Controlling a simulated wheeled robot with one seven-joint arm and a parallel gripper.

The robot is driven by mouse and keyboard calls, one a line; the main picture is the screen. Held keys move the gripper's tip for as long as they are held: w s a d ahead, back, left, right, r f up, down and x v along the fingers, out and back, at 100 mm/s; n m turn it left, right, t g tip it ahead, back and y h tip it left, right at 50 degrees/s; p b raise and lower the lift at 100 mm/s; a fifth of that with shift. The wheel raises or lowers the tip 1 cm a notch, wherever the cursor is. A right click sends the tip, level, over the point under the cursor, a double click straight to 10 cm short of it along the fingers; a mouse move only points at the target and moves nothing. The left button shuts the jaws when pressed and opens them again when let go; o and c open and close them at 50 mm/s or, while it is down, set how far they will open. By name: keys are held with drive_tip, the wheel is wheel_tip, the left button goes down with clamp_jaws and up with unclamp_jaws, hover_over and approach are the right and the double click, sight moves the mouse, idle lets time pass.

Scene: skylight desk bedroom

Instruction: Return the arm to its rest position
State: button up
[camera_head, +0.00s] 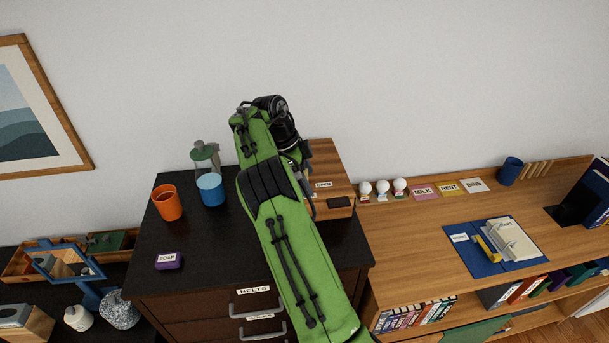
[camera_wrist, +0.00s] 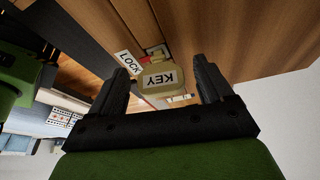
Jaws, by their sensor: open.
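My green arm reaches up across the middle of the head view, in front of a dark dresser (camera_head: 145,265), with its black wrist near the wall. My gripper is mostly hidden behind the arm there. In the wrist view my gripper (camera_wrist: 160,66) has its two dark fingers spread wide apart, with nothing clasped. A tan piece labelled KEY (camera_wrist: 160,79) shows between the fingers, beyond them. A small tag (camera_wrist: 128,63) and a bit of red are beside it. A wooden box (camera_head: 325,160) labelled OPEN stands on the dresser just right of my wrist.
On the dresser stand an orange cup (camera_head: 167,203), a blue cup (camera_head: 211,189), a glass press (camera_head: 204,156) and a purple SOAP block (camera_head: 169,261). A wooden desk (camera_head: 420,245) with a blue folder (camera_head: 486,262) is at right. A tilted mirror (camera_head: 68,263) is at lower left.

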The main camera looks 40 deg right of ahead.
drive_tip(key=v, duration=0.7)
drive_tip(key=shift+r, duration=0.3)
drive_tip(key=s+a+r+n+t+y+b, duration=0.1)
drive_tip(key=s+a+r+n+t+b, duration=0.15)
drive_tip(key=s+n, duration=0.4)
drive_tip(key=s+a+r+n+t+y+b, duration=0.1)
drive_tip(key=s+a+r+n+t+b, duration=0.15)
drive_tip(key=s+a+n, duration=0.35)
drive_tip(key=s+a+f+n+t+y+b, duration=0.1)
drive_tip(key=s+a+f+n+b, duration=0.1)
drive_tip(key=s+a+f+n, duration=0.3)
drive_tip(key=s+a+f+n+t+b, duration=0.2)
drive_tip(key=s+a+f+n, duration=0.3)
drive_tip(key=s, duration=0.8)
drive_tip(key=a+n, duration=0.1)
drive_tip(key=n, duration=0.1)
drive_tip(key=shift+a+f+n+y, duration=0.35)
drive_tip(key=shift+f+y, duration=0.05)
